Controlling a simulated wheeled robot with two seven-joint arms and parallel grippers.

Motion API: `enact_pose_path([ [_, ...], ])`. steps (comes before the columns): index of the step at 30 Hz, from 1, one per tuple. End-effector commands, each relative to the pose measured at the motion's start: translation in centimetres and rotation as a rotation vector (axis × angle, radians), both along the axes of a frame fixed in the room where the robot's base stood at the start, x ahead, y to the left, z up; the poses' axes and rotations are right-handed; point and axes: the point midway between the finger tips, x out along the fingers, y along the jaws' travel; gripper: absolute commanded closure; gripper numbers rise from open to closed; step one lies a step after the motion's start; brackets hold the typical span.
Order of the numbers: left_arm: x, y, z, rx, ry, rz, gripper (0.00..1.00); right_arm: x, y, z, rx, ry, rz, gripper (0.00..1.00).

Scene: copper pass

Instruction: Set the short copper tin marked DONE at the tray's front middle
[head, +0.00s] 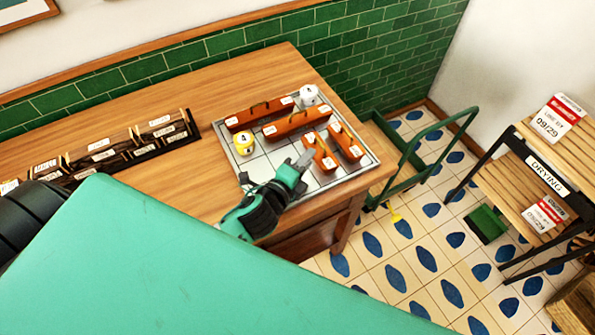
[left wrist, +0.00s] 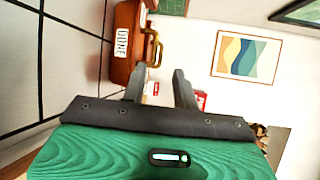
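The tray (head: 268,170) is a pale gridded board on the wooden table, with several copper tins on it. A short copper tin (head: 320,155) with white labels stands right beside my left gripper (head: 306,158); its lettering is too small to read there. In the left wrist view, a copper tin marked DONE (left wrist: 122,42) with a brass handle (left wrist: 152,45) is just beyond the fingertips. The left gripper's fingers (left wrist: 160,72) are apart, with the handle close to one fingertip; I cannot tell whether they touch. My right gripper is out of view.
Two long copper tins (head: 258,115) (head: 298,123) and another short one (head: 346,143) stand close by. A yellow canister (head: 244,143) and a white one (head: 309,95) are also on the tray. A labelled rack (head: 180,128) is left; a green trolley (head: 408,150) stands right.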

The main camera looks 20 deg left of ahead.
Motion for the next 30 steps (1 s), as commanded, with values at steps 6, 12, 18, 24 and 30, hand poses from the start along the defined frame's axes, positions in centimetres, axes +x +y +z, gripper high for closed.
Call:
enact_pose_path([
  [6, -2.8, 0.5, 0.3, 0.0, 0.0, 0.0, 0.71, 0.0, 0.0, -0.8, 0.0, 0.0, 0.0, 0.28],
  [12, -3.6, 0.6, 0.7, 0.0, -0.001, 0.0, 0.71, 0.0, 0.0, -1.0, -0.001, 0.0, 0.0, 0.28],
  [18, -3.7, 0.6, 0.7, 0.0, -0.002, 0.0, 0.71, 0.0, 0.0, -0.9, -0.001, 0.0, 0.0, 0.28],
  [24, -3.6, 0.6, 0.7, 0.0, -0.002, 0.0, 0.71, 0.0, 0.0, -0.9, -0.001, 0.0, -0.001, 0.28],
  [30, -3.6, 0.6, 0.7, 0.0, -0.002, 0.0, 0.71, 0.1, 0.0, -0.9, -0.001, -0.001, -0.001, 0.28],
])
